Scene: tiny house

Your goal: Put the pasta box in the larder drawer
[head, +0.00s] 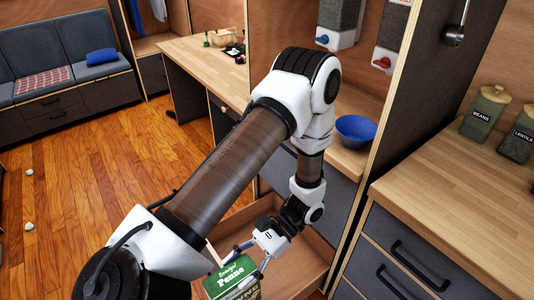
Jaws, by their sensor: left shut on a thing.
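The pasta box (230,277) is green with "Penne" on its top and shows at the bottom of the head view. My left gripper (250,263) is shut on it, with the fingers on the box's right side. The box is held over the near left part of an open wooden drawer (318,262). The box's lower part is cut off by the picture edge, so its height above the drawer floor cannot be told. The drawer's visible floor is bare. My right gripper is not in view.
A blue bowl (356,131) stands on the shelf above the drawer. Beans (486,113) and lentils (519,136) jars stand on the right counter (440,185). Closed dark drawers (400,262) lie below it. The wooden floor at left is mostly clear.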

